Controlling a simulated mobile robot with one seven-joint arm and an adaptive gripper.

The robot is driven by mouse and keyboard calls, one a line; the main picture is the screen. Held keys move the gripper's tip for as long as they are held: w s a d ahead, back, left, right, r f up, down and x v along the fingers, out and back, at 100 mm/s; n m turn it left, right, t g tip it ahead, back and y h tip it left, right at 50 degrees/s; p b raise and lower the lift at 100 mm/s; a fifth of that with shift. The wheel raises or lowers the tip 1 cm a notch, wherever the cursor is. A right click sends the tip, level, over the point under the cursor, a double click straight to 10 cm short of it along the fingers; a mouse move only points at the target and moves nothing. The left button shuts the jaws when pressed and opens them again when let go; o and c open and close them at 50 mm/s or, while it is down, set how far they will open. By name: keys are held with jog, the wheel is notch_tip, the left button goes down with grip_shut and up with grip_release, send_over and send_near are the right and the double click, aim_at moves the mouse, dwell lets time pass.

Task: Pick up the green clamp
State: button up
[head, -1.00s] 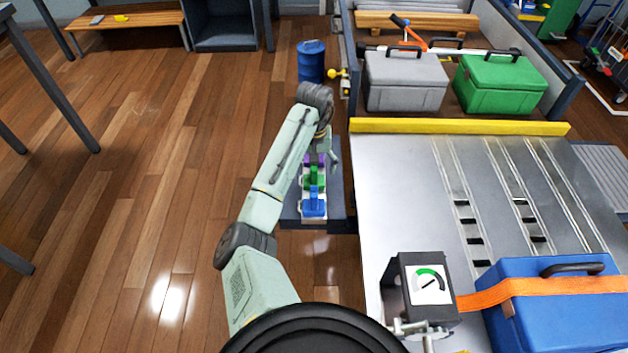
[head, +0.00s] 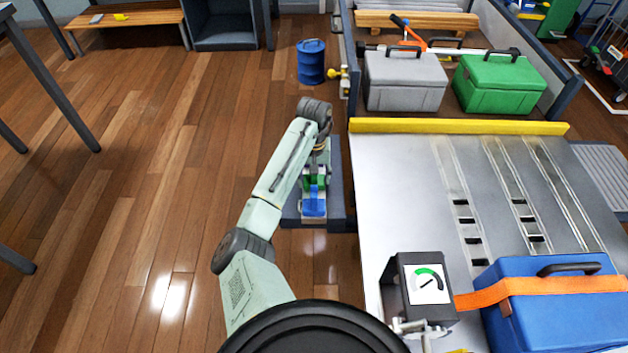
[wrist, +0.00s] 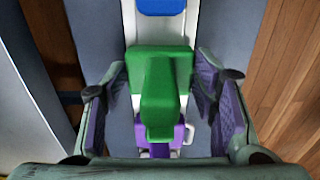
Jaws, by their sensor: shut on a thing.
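The green clamp (wrist: 162,88) is in the middle of the wrist view, between the two fingers of my gripper (wrist: 161,80). The fingers are shut on its sides. In the head view the green clamp (head: 308,183) is partly hidden by my gripper (head: 318,172). It still stands in line with its neighbours, and I cannot tell any lift. The blue clamp (head: 314,205) is just nearer to me, and its edge shows at the top of the wrist view (wrist: 160,5). The purple clamp (wrist: 163,136) is on the other side, hidden in the head view.
The clamps are on a narrow dark shelf (head: 337,205) beside the metal table (head: 400,190). On the table are a gauge box (head: 424,290) and a blue case (head: 555,310) under an orange strap (head: 540,287). A blue barrel (head: 311,62) stands beyond.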

jog(key=c, duration=0.4)
jog(key=shift+r, duration=0.1)
notch_tip(320, 180, up, 10)
jog(key=shift+f, duration=0.1)
